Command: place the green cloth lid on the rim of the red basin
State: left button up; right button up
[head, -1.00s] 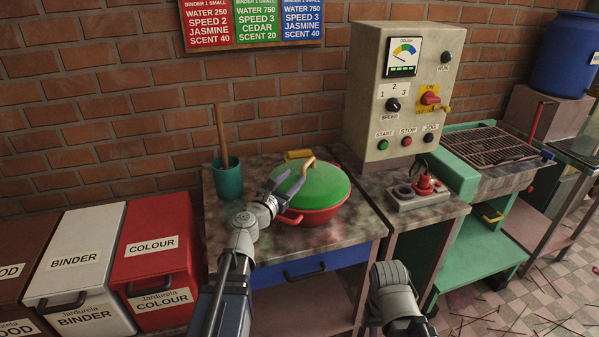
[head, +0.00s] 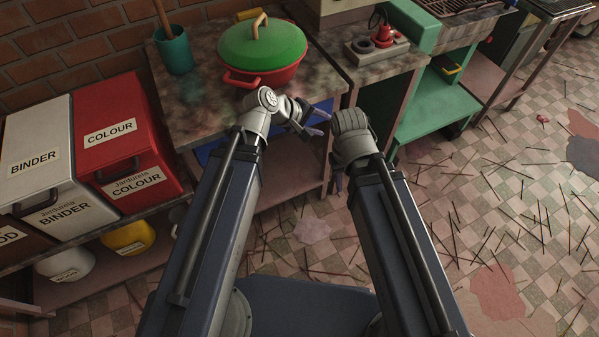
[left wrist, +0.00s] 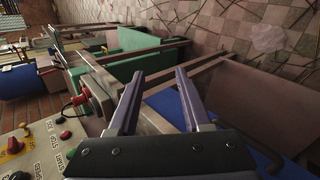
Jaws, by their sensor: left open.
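The green domed lid (head: 250,48) with a tan arched handle (head: 259,22) lies over the red basin (head: 264,80) on the worktable. It looks level, and the red rim and side handle show below its front edge; the far side of the rim is hidden. My left gripper (head: 319,123) is in front of the table's right front corner, below and to the right of the basin, apart from it. In the left wrist view its fingers (left wrist: 157,82) are spread and empty. My right gripper (head: 337,178) hangs low beside it, mostly hidden behind its wrist.
A teal pot (head: 176,54) with a wooden stick stands left of the basin. A yellow object (head: 247,15) lies behind it. A red-topped device (head: 384,38) sits on the stand to the right. Red and white bins (head: 125,135) are at left. Sticks litter the floor.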

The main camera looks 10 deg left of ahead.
pick_arm(q)
jog(key=s+a+f+m+g+y, duration=0.2)
jog(key=s+f+m+g+y, duration=0.1)
jog(key=s+m, duration=0.3)
jog(key=s+a+f+m+g+y, duration=0.2)
jog(key=s+f+m+g+y, duration=0.1)
jog(key=s+m+y, duration=0.2)
jog(key=shift+s+f+m+y, duration=0.4)
jog(key=shift+s+m, duration=0.4)
jog(key=shift+s, duration=0.35)
jog(key=shift+d+r, duration=0.1)
notch_tip(320, 180, up, 12)
jog(key=p, duration=1.2)
